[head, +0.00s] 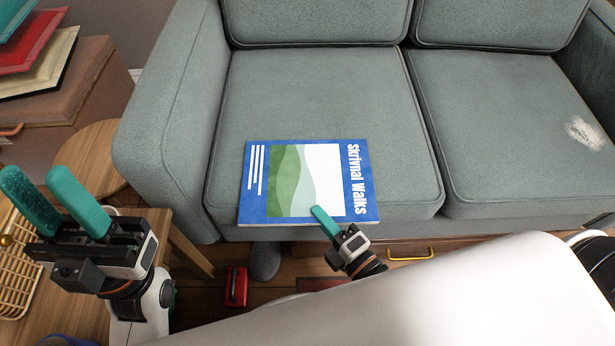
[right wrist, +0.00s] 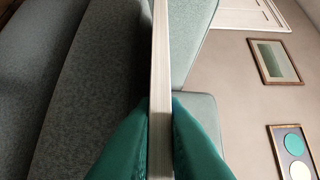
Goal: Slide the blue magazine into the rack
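The blue magazine (head: 260,205), with a green and white cover, lies flat over the front of the left sofa cushion, its near edge around the cushion's front edge. I cannot tell whether it rests on the cushion or is slightly raised. My right gripper (head: 322,218) has one teal finger on top of its near edge. In the right wrist view the magazine (right wrist: 160,70) is edge-on between both fingers (right wrist: 160,135), which press against its two faces. My left gripper (head: 58,200) is open and empty at the left. A pale slatted rack (head: 18,268) is partly visible at the left edge.
The grey-green sofa (head: 300,90) fills the back, with its arm (head: 165,110) on the left. A wooden table (head: 70,300) and a round stool (head: 95,155) stand at the left. A red object (head: 237,287) and a grey slipper-like thing (head: 265,260) are on the floor.

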